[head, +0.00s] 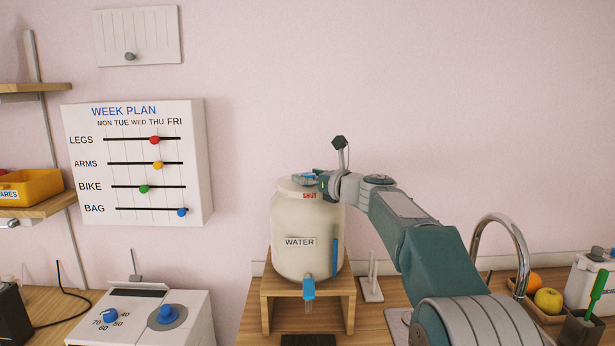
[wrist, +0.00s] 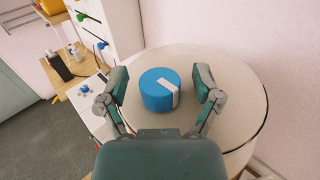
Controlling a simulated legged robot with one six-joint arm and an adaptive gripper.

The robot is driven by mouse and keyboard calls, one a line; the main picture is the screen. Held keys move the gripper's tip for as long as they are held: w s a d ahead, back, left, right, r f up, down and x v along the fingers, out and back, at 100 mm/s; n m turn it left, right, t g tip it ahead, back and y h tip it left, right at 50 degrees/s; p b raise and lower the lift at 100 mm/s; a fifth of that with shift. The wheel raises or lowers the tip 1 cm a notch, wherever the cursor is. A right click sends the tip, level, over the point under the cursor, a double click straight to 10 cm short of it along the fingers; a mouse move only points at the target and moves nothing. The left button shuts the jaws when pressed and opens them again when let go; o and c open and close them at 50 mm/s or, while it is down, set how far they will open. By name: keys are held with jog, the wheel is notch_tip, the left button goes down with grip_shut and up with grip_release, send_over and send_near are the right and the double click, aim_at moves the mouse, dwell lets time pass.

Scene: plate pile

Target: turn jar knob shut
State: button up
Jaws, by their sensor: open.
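The cream jar (head: 292,238) labelled WATER stands on a wooden stand, with a red SHUT mark (head: 309,196) near its top edge. In the wrist view its round lid (wrist: 238,95) carries a blue knob (wrist: 158,90) with a white stripe running from its middle toward the right. My gripper (wrist: 160,82) is open over the lid, one finger on each side of the knob, with a visible gap on both sides. In the head view my gripper (head: 318,179) is above the jar's top and mostly hides the knob.
The jar's blue tap (head: 308,289) faces front above a dark mat (head: 308,340). A curved metal faucet (head: 503,240) and a tray with fruit (head: 546,299) are at right. A white box with blue dials (head: 140,318) stands at left. The wall behind the jar is clear.

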grip_shut()
jog(key=m+t+h, duration=0.1)
jog(key=h, duration=0.1)
jog(key=m+t+h, duration=0.2)
jog(key=shift+a+r, duration=0.1)
jog(key=shift+r, duration=0.05)
jog(key=shift+m+t+h, duration=0.4)
jog(key=shift+m+h, duration=0.3)
jog(key=shift+h, duration=0.2)
grip_release()
